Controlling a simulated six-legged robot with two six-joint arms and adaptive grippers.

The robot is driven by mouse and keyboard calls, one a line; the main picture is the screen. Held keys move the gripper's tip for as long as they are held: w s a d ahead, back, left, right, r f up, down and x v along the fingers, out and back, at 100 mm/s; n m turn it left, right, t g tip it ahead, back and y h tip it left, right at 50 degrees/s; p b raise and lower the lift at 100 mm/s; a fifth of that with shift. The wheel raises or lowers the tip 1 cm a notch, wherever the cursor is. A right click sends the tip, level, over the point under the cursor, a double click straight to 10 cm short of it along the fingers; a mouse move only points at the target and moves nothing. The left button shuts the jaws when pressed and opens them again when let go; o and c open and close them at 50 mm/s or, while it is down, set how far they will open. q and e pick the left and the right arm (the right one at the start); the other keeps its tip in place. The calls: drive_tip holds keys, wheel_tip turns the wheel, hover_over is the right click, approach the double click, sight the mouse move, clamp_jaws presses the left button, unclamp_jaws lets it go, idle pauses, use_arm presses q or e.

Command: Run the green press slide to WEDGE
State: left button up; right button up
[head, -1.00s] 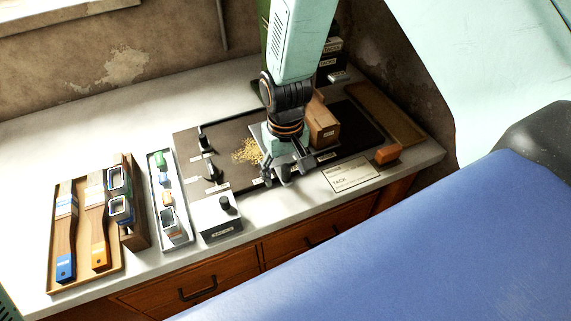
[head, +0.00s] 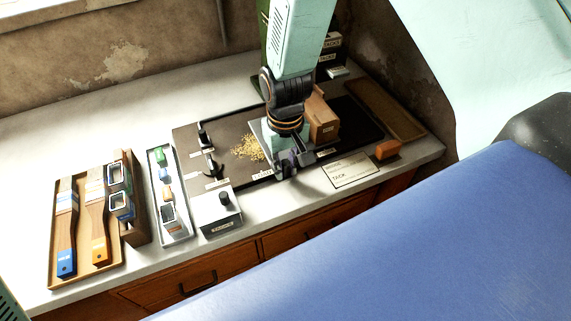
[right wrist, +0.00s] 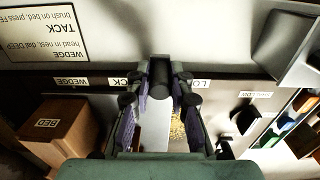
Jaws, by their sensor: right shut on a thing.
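The green press (head: 264,32) stands at the back of the bench, mostly hidden behind my right arm. My right gripper (head: 288,168) is low at the front edge of the dark press bed. In the right wrist view its fingers (right wrist: 162,90) are shut on a dark upright handle (right wrist: 160,72). The handle stands between the partly covered label ending in CK and the one starting with LO. The WEDGE label (right wrist: 70,82) is farther left in that view, apart from the gripper. The slide body is mostly hidden. My left gripper is not in view.
Yellow bits (head: 247,148) lie on the bed left of my gripper. A brown box (head: 322,122) stands close to its right. A card (head: 352,170) and an orange block (head: 388,150) lie at the right. A knob box (head: 217,212) and a brush tray (head: 60,275) are left.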

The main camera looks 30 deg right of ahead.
drive_tip(key=shift+s+d+p, duration=0.15)
drive_tip(key=shift+d+p, duration=0.65)
drive_tip(key=shift+d, duration=1.85)
drive_tip(key=shift+d+r+p, duration=0.1)
drive_tip(key=shift+d+p, duration=0.3)
drive_tip(key=shift+d, duration=1)
drive_tip(key=shift+a, duration=0.1)
drive_tip(key=o, duration=1.5)
drive_tip(key=shift+s, duration=0.1)
drive_tip(key=shift+c, duration=0.2)
